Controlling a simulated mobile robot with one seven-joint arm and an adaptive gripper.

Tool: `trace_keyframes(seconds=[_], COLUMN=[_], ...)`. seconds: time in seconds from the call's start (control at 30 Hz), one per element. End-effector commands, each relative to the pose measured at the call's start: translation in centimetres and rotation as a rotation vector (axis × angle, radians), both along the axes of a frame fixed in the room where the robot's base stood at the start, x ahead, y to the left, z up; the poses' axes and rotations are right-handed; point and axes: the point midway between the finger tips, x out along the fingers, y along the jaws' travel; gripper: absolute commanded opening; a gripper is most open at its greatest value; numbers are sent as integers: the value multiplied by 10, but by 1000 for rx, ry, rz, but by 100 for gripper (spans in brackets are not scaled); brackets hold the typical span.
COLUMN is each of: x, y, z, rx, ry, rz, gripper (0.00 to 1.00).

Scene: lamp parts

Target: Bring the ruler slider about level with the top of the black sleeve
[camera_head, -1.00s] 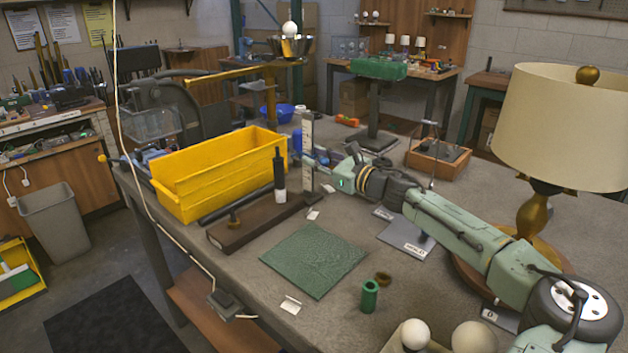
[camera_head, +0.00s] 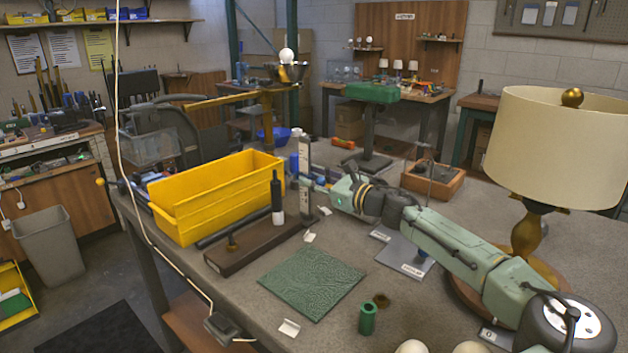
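The ruler (camera_head: 305,147) is a pale upright strip on the bench, to the right of the black sleeve. The black sleeve (camera_head: 276,192) stands upright, with a narrower top and a white part below it. My gripper (camera_head: 309,182) reaches in from the right and its tips are at the ruler, around mid-height. The tips sit a little below the sleeve's top in the picture. The slider is hidden or too small to make out at the gripper. I cannot tell whether the fingers are closed on it.
A yellow bin (camera_head: 215,202) stands close behind the sleeve. A dark wooden base (camera_head: 240,250) lies in front. A green mat (camera_head: 311,283), a green cylinder (camera_head: 367,318) and a large lamp (camera_head: 550,145) are nearer or to the right.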

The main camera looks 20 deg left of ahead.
Motion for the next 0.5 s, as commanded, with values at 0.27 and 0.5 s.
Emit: trace_keyframes(seconds=[0.27, 0.5], x=[0, 0], y=[0, 0], z=[46, 85], rx=[-1, -1], ry=[-6, -4], rz=[-1, -1], gripper=[28, 28])
